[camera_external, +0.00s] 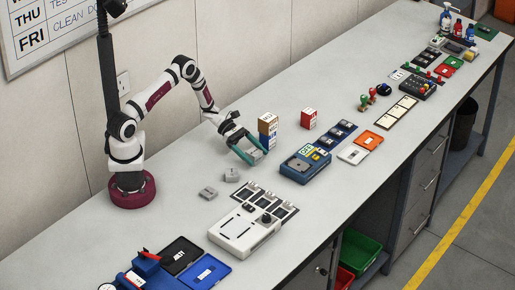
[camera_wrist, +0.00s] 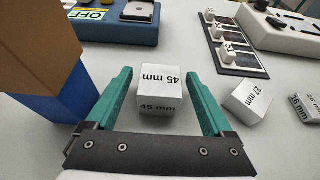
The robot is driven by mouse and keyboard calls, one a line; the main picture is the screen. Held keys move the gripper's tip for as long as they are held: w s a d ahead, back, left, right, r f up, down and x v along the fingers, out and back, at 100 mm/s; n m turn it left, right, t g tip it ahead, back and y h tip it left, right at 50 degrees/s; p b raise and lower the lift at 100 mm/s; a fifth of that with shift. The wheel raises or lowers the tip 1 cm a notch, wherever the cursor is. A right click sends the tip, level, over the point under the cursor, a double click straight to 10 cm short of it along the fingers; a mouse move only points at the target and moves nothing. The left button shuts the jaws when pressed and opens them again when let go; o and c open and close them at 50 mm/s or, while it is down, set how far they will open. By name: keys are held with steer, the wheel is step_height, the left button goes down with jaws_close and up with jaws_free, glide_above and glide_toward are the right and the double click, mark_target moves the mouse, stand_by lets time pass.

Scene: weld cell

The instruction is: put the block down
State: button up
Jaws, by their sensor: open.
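A light grey block marked "45 mm" (camera_wrist: 161,88) stands between the fingers of my gripper (camera_wrist: 160,100) in the wrist view. The fingers are teal and spread, with a gap on both sides of the block. The block appears to rest on the bench top. In the external view my gripper (camera_external: 247,147) is low over the bench, and the grey block (camera_external: 254,152) shows between its fingers, partly hidden by them. A grey block marked "27 mm" (camera_wrist: 250,98) and one marked "36 mm" (camera_wrist: 307,106) lie to the right in the wrist view.
A stack of tan and blue blocks (camera_external: 267,128) stands close beside my gripper. A red and white block (camera_external: 308,118) is behind it. A blue device (camera_external: 305,165) and a white device with slots (camera_external: 243,232) stand towards the front. The bench left of the small grey blocks is clear.

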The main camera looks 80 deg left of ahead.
steer(key=v, duration=1.2)
steer(key=s+d+r+m+g, duration=0.3)
steer(key=d+r+m+g, duration=0.1)
steer(key=d+r+m, duration=0.3)
steer(key=s+d+r+m+g, duration=0.2)
steer(key=d+r+m+g, duration=0.3)
steer(key=d, duration=0.4)
steer(key=s+d+r+m+y, duration=0.1)
steer(key=s+r+m+y, duration=0.1)
steer(key=s+m+y, duration=0.3)
steer(key=s+d+r+m+y, duration=0.1)
steer(key=s+m+y, duration=0.5)
steer(key=s+m, duration=0.7)
steer(key=r+m, duration=0.1)
steer(key=m, duration=0.1)
steer(key=shift+d+r+m+g, duration=0.25)
steer(key=shift+m+g, duration=0.05)
steer(key=shift+s, duration=0.1)
